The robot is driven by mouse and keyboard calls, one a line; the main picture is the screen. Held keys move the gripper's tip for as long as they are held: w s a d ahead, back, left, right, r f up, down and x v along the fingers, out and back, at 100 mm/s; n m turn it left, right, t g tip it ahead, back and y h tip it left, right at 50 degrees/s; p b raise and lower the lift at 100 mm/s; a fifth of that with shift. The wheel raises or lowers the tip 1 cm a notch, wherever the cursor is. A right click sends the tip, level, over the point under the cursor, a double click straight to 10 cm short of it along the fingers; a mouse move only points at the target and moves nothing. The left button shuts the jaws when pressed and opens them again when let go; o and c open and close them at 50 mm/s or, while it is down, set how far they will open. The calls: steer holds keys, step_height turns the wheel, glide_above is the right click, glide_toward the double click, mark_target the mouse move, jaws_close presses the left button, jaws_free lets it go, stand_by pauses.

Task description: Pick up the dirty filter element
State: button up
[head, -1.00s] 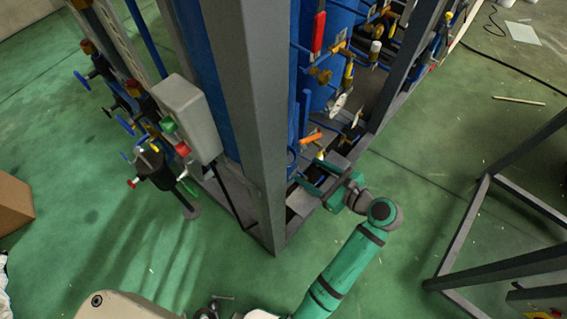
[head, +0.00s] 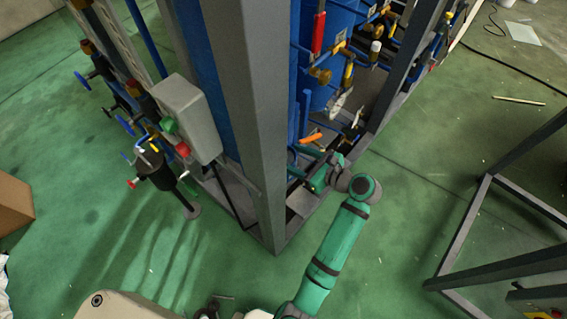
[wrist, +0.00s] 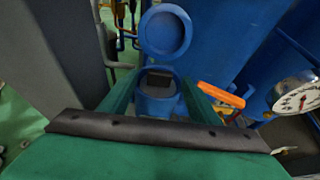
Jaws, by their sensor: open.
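In the wrist view a blue round housing (wrist: 157,106) stands ahead with its round blue lid (wrist: 166,32) swung up. A dark grey block (wrist: 160,80), which looks like the dirty filter element, shows in its mouth; most of it is hidden inside. My gripper (wrist: 160,82) is open, with one green finger on each side of the housing mouth. I cannot tell whether the fingers touch anything. In the head view my gripper (head: 313,172) reaches into the frame, and the filter is hidden there.
An orange handle (wrist: 221,95) lies close to the right finger, and a pressure gauge (wrist: 296,96) is further right. A thick grey post (head: 249,110) stands left of my arm. Blue tanks (head: 328,60) rise behind.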

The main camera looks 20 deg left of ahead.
steer(key=shift+x, duration=1.1)
jaws_close()
steer(key=shift+r, duration=0.15)
